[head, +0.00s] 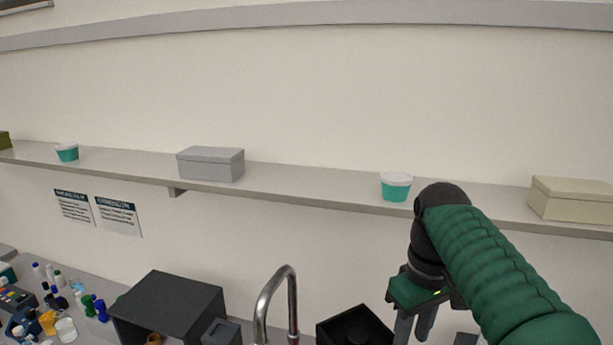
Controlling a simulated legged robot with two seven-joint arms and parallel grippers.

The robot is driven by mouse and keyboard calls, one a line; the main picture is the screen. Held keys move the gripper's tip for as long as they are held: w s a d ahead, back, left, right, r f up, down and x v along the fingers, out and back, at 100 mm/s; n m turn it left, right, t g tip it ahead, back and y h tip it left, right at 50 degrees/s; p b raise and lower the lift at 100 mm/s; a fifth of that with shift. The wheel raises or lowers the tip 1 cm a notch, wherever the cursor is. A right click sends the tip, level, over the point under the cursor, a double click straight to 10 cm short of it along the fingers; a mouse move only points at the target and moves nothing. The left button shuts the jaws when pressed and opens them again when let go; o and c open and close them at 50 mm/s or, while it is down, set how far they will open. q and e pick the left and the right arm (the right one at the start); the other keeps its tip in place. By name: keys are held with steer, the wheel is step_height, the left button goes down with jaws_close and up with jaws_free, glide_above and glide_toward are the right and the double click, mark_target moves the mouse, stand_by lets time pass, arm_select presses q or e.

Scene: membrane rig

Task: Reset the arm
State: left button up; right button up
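My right arm (490,265), in a green padded sleeve, comes in from the lower right of the head view. It is raised in front of the wall, with its dark wrist overlapping the shelf edge. My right gripper (414,328) points down at the bottom edge, right of a black open box. Its fingers are partly cut off by the frame, so I cannot tell whether it is open or shut. My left arm and gripper are not in view.
A wall shelf (300,190) holds a grey box (211,163), teal-and-white tubs (397,187) and a beige box (572,200). Below are a curved metal tap (292,305), a dark open-fronted box (170,300), a black box (355,328) and several small bottles (88,305).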

steer(key=s+d+f+m+t, duration=0.1)
steer(key=s+f+m, duration=0.1)
steer(key=s+f, duration=0.5)
steer(key=s+f+m, duration=0.1)
steer(key=s+f, duration=0.2)
steer(key=f, duration=0.8)
steer(key=s+d+f+m+t, duration=0.1)
steer(key=s+f+m, duration=0.1)
steer(key=s+f, duration=0.5)
arm_select(q)
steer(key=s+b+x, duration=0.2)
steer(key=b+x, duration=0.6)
steer(key=b, duration=0.1)
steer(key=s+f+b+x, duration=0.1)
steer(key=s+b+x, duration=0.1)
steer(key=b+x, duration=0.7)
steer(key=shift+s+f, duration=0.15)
arm_select(e)
steer(key=s+x, duration=0.2)
steer(key=x, duration=1.7)
steer(key=shift+f, duration=0.5)
steer(key=shift+w, duration=0.15)
